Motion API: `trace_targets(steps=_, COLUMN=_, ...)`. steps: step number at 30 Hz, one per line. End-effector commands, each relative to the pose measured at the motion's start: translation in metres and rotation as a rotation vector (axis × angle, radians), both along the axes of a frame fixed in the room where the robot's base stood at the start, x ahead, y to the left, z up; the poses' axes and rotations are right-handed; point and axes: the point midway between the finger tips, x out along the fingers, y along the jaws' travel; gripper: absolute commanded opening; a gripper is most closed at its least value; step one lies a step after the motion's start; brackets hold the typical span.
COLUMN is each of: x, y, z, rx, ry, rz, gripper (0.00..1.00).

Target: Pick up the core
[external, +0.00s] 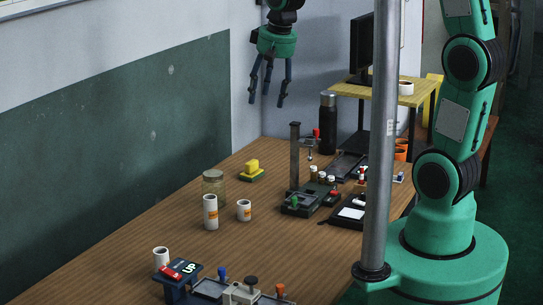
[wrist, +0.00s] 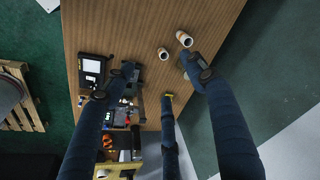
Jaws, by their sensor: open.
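I cannot tell for certain which thing is the core. Two white hollow cylinders with orange labels stand upright on the wooden table: a tall one (external: 210,213) and a short one (external: 244,211). In the wrist view, the tall cylinder (wrist: 184,39) and the short cylinder (wrist: 163,54) lie beyond the fingers, near the upper middle. A third white cylinder (external: 161,257) stands at the near left of the table. My gripper (external: 267,99) is open and empty, high above the far end of the table, fingers downward. Its spread fingers (wrist: 162,75) show in the wrist view.
A glass jar (external: 213,182) stands just behind the tall cylinder. A yellow-and-green block (external: 252,171) lies farther back. A dark post stand (external: 294,165), black bottle (external: 327,122) and small tools crowd the right side. The table's left middle is clear.

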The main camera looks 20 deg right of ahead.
Motion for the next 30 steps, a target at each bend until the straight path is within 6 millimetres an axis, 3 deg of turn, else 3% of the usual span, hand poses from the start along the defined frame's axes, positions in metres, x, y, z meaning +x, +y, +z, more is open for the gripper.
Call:
trace_targets(steps=1, x=0.002, y=0.019, z=-0.012, rx=-0.006, ry=0.015, rz=0.018, gripper=0.56)
trace_targets(steps=6, x=0.007, y=0.081, z=-0.047, rx=-0.022, ry=0.054, rz=0.06, gripper=0.56)
trace_targets(steps=14, x=-0.005, y=0.174, z=-0.113, rx=-0.055, ry=0.106, rz=0.125, gripper=0.56)
trace_targets(steps=24, x=-0.052, y=0.285, z=-0.213, rx=-0.109, ry=0.165, rz=0.204, gripper=0.56)
trace_targets(steps=30, x=-0.079, y=0.323, z=-0.256, rx=-0.134, ry=0.183, rz=0.233, gripper=0.56)
